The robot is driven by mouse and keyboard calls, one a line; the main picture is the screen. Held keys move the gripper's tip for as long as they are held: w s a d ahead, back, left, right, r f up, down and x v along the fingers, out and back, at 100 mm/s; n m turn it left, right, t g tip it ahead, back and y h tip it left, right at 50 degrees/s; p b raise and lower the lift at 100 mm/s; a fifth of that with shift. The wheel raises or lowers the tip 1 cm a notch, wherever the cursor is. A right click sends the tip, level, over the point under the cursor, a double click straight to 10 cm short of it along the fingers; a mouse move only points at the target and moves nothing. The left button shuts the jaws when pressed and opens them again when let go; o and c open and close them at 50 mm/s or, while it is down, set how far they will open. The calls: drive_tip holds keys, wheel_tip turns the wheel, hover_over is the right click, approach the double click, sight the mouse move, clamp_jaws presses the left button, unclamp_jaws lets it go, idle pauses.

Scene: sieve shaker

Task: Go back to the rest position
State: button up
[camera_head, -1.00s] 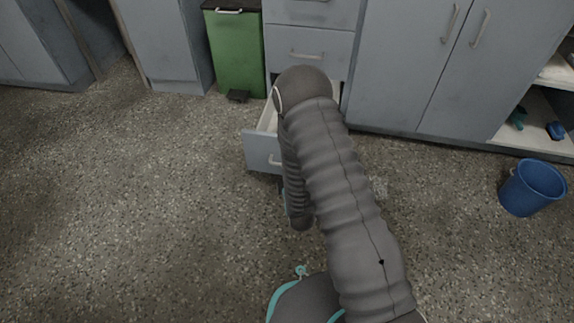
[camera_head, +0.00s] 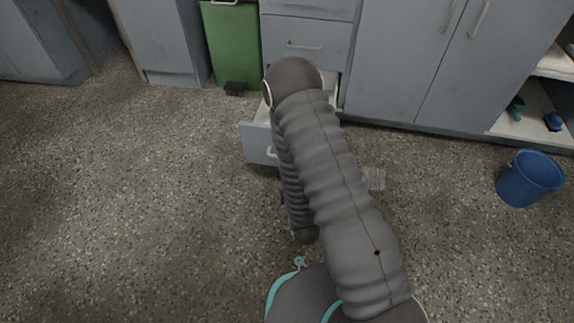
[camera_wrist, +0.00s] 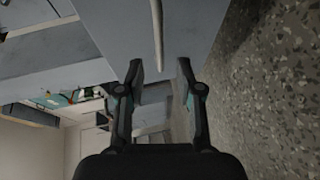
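My gripper (camera_wrist: 161,78) shows in the wrist view with its two fingers apart and nothing between them. Beyond the fingertips is a blue-grey drawer front with a pale bar handle (camera_wrist: 157,32), and the fingers are clear of it. In the head view my arm runs up the middle of the picture and bends back down behind itself. My gripper is hidden there. The low drawer (camera_head: 259,143) stands pulled out from the cabinet, partly covered by my arm.
A green pedal bin (camera_head: 233,45) stands left of the drawers. A blue bucket (camera_head: 528,178) is on the floor at the right. Closed grey cupboards (camera_head: 398,60) and an open shelf (camera_head: 530,125) line the back. The speckled floor at the left is clear.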

drive_tip(key=shift+s, duration=0.15)
idle(0.5)
drive_tip(key=s+d+f+m+g+h, duration=0.2)
drive_tip(key=s+f+m+g, duration=0.7)
drive_tip(key=f, duration=0.3)
drive_tip(key=s+d+r+m+p, duration=0.3)
drive_tip(key=s+r, duration=0.2)
drive_tip(key=r, duration=1.4)
drive_tip(key=s+d+r+m+p, duration=0.3)
drive_tip(key=s+d+r+p, duration=0.1)
drive_tip(key=r, duration=1.5)
drive_tip(key=s+d+r+m+g+p, duration=0.1)
drive_tip(key=s+d+r+m+p, duration=0.2)
drive_tip(key=r, duration=1.6)
drive_tip(key=s+m, duration=0.1)
drive_tip(key=s, duration=0.1)
drive_tip(key=shift+s+d+r+h+p, duration=0.2)
drive_tip(key=shift+s+d+h+p, duration=0.1)
drive_tip(key=shift+d+p, duration=0.1)
